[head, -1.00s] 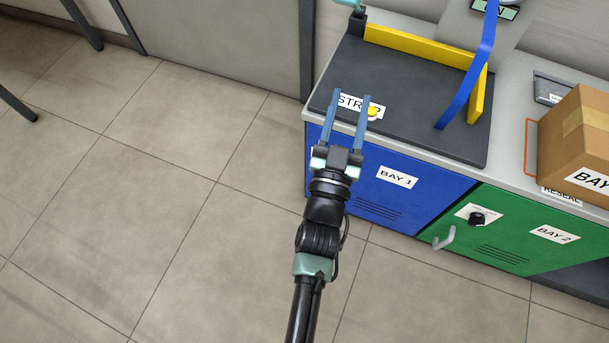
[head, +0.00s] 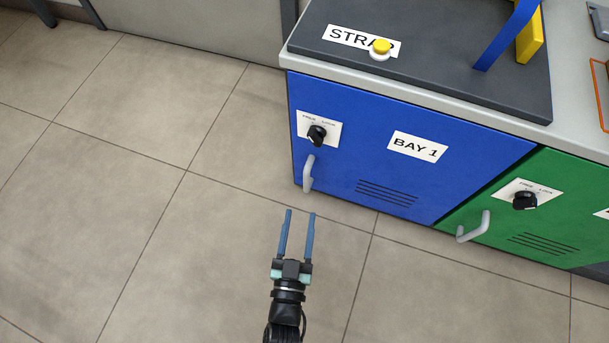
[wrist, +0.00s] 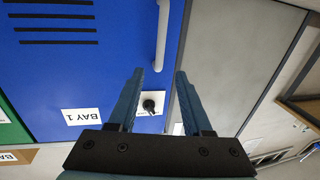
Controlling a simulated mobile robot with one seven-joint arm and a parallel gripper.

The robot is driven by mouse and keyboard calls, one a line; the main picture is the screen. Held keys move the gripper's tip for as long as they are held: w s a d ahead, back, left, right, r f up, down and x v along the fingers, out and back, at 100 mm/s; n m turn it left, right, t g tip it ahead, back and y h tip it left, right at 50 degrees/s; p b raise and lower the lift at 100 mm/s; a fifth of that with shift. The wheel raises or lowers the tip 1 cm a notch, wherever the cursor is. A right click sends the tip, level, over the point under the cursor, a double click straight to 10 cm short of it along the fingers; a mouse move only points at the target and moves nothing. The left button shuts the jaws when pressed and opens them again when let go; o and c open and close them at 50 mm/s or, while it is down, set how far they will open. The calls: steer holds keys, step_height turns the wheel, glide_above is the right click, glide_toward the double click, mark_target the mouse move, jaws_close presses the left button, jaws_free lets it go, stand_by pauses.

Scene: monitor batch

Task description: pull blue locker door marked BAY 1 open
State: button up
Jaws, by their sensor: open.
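The blue locker door (head: 375,150) marked BAY 1 is shut, flush with the cabinet front. Its label (head: 418,147) is at the upper middle. A silver bar handle (head: 308,174) sits at its left edge, below a black knob (head: 317,135) on a white plate. My gripper (head: 300,213) is open and empty, in front of and below the handle in the head view, apart from it. In the wrist view, the open fingers (wrist: 160,75) point toward the door's handle side, with the handle (wrist: 162,38) beyond the fingertips and the knob (wrist: 150,105) between the fingers.
A green door (head: 530,215) with its own handle (head: 474,227) and knob (head: 525,201) adjoins on the right. The dark bench top (head: 430,90) above holds a yellow button (head: 381,47) and a blue strap (head: 505,38). The tiled floor (head: 130,210) to the left is clear.

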mark_target(306, 180)
steer(key=w+b, duration=0.1)
steer(key=w, duration=0.2)
steer(key=w+b, duration=0.2)
steer(key=w, duration=0.1)
steer(key=w+d+b, duration=0.1)
steer(key=w, duration=0.2)
steer(key=shift+w+d+f, duration=0.1)
steer(key=shift+w, duration=0.25)
steer(key=shift+w+b, duration=0.35)
steer(key=shift+w, duration=0.35)
jaws_close()
